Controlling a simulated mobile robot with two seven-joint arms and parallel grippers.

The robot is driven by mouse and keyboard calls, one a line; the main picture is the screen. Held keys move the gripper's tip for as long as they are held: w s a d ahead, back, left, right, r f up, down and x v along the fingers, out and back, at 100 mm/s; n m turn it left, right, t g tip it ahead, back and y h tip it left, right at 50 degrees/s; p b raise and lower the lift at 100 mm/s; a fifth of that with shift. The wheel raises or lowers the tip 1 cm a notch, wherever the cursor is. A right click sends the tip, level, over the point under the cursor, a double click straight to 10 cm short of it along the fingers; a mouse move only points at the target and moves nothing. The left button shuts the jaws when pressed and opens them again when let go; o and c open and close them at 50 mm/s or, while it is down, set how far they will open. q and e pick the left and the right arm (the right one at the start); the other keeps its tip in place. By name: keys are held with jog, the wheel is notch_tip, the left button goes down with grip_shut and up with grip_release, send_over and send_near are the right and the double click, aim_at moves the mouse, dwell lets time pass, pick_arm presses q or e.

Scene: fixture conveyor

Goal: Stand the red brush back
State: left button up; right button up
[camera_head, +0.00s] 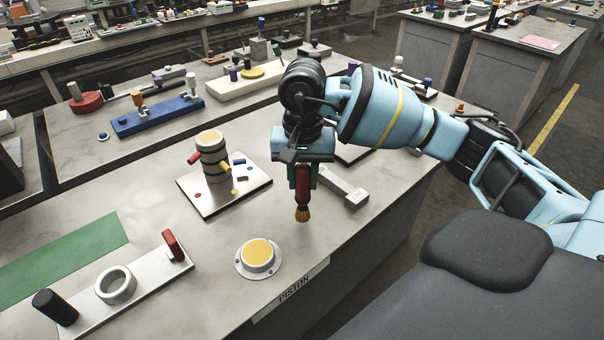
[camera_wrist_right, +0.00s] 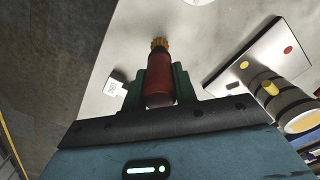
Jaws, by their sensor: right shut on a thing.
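The red brush (camera_head: 303,185) has a red handle and tan bristles that point down. My right gripper (camera_head: 302,178) is shut on the handle and holds the brush upright, bristles lowest, over the grey bench near its front edge. In the right wrist view the red handle (camera_wrist_right: 160,78) sits between the two dark green fingers of the right gripper (camera_wrist_right: 160,85), with the bristles at the far end. I cannot tell whether the bristles touch the bench. My left gripper is not in view.
A light grey block (camera_head: 345,188) lies just right of the brush. A round flanged piece with a yellow top (camera_head: 258,255) stands to the front left. A metal plate (camera_head: 215,207) bears a banded cylinder (camera_head: 211,158) with pegs. A fixture with a ring (camera_head: 116,287) lies front left, beside a green mat (camera_head: 60,255).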

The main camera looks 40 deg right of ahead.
aim_at(303, 165)
jog(key=shift+f+b, duration=0.55)
jog(key=shift+f, duration=0.55)
dwell(0.3)
jog(key=o, duration=0.6)
jog(key=shift+o, duration=0.7)
jog(key=o, duration=0.5)
jog(key=shift+r, duration=3.95)
